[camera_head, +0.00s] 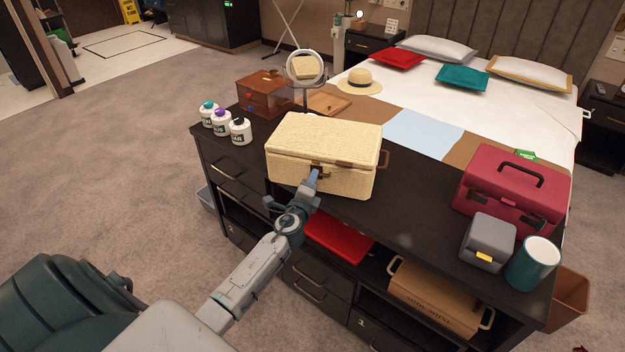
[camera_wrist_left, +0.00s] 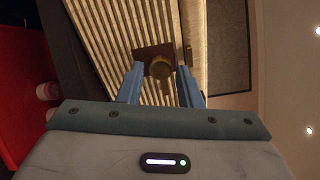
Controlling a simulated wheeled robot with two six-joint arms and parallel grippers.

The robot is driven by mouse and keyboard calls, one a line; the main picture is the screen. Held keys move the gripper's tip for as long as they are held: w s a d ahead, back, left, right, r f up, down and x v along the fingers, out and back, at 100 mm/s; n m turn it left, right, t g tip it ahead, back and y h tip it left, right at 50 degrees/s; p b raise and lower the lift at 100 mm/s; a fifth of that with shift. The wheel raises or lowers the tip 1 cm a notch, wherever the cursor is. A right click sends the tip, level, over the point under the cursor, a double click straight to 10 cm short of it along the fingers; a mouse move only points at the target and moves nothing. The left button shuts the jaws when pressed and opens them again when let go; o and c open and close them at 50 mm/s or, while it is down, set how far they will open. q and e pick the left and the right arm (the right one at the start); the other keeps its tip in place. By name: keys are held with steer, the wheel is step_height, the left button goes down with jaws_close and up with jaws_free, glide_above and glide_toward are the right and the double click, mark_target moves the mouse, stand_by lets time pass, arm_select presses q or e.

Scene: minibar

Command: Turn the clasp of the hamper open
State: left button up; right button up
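The hamper (camera_head: 325,145) is a cream woven box with a shut lid and brown fittings, standing on the dark cabinet top. Its clasp (camera_head: 317,170) is a small brown piece at the middle of the front. In the left wrist view the clasp (camera_wrist_left: 160,67) shows as a round brassy knob on a dark brown plate. My left gripper (camera_head: 313,178) is at the hamper's front, right at the clasp. In the left wrist view its blue fingers (camera_wrist_left: 159,84) are apart, one on each side of the knob, with gaps visible. I cannot tell whether the fingertips touch the plate. My right gripper is not in view.
A red case (camera_head: 513,190), a grey box (camera_head: 488,240) and a teal cup (camera_head: 533,264) stand right on the cabinet. Several bottles (camera_head: 220,122), a wooden box (camera_head: 266,92) and a round mirror (camera_head: 304,67) stand left and behind. The top between hamper and red case is clear.

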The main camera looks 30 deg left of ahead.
arm_select(q)
steer(key=b+v, duration=0.1)
steer(key=v, duration=0.8)
steer(key=shift+s, duration=0.3)
steer(key=s+f+n+g+h, duration=0.1)
steer(key=s+f+n+g, duration=0.3)
steer(key=f, duration=0.8)
steer(key=s+f+n+g, duration=0.2)
steer(key=s+f, duration=0.5)
steer(key=f, duration=0.5)
steer(key=s+f+n+g+h, duration=0.1)
steer(key=s+f+n+g, duration=0.3)
steer(key=f, duration=0.8)
steer(key=s+d+f+n+g, duration=0.2)
steer(key=s+f, duration=0.4)
steer(key=s, duration=0.5)
steer(key=s+d+f+n+g+h, duration=0.1)
steer(key=s+f, duration=0.5)
steer(key=s, duration=0.6)
steer(key=s+d+f+n+g+h, duration=0.1)
steer(key=s+d+f+n+g, duration=0.2)
steer(key=s, duration=0.8)
step_height(320, 180, down, 4)
steer(key=shift+s+d+r+n, duration=0.25)
steer(key=shift+s+d+n, duration=0.15)
steer(key=shift+d+n, duration=0.65)
steer(key=shift+w+d+m, duration=0.1)
steer(key=shift+d+m, duration=0.15)
steer(key=shift+m, duration=0.1)
